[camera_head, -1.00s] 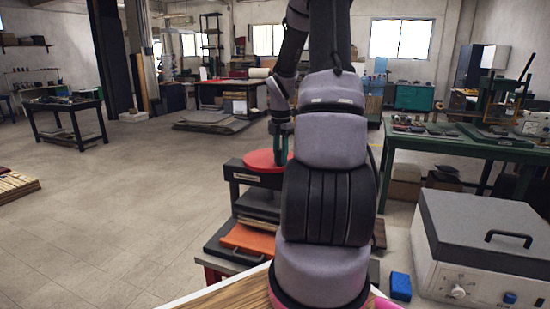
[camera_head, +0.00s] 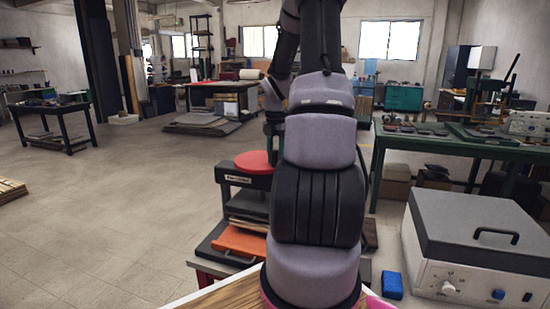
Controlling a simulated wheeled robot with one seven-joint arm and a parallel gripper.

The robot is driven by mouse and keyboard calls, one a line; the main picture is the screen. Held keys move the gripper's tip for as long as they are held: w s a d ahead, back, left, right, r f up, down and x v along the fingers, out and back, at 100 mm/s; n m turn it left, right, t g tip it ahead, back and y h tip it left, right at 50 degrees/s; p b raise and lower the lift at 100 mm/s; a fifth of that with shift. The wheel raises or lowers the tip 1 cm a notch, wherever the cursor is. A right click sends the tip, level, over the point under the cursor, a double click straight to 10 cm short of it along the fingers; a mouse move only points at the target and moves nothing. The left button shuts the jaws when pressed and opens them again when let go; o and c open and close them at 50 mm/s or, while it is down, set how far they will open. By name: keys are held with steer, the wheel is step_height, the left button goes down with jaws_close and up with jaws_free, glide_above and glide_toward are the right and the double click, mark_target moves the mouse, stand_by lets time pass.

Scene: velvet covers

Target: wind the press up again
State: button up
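The press (camera_head: 232,179) stands left of my arm, with a dark frame and a label on its top beam. Its round red wheel (camera_head: 254,162) lies flat on top. Below the beam is a stack of boards (camera_head: 247,205), and an orange piece (camera_head: 240,242) lies on the dark base in front. My gripper (camera_head: 272,150) is at the right part of the red wheel, mostly hidden behind my arm. I cannot see its fingertips clearly, nor whether it touches the wheel. The gap between press plate and stack is hard to judge.
A grey-lidded machine with knobs (camera_head: 470,250) stands at the right, beside a blue block (camera_head: 392,285). A green table with tools (camera_head: 450,145) is behind it. A dark table (camera_head: 50,115) stands far left. The floor (camera_head: 130,220) on the left is open.

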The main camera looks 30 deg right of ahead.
steer(key=shift+o, duration=0.3)
step_height(320, 180, up, 11)
steer(key=shift+f, duration=0.1)
stand_by(0.4)
steer(key=shift+a, duration=0.1)
steer(key=s+a+r+m+t, duration=0.2)
steer(key=s+a+r+m, duration=0.2)
steer(key=s+a+m, duration=0.2)
steer(key=s+a+r+m+t+y, duration=0.1)
steer(key=s+a+r+m, duration=0.4)
steer(key=a+m, duration=0.5)
steer(key=s+a+r+m+t+y, duration=0.1)
steer(key=s+a+r+m+t, duration=0.3)
steer(key=s+a+m, duration=0.2)
steer(key=a+m, duration=0.2)
steer(key=m, duration=0.1)
steer(key=shift+s+a+r+m, duration=0.25)
steer(key=shift+s+r+m, duration=0.05)
steer(key=shift+s, duration=0.05)
stand_by(0.7)
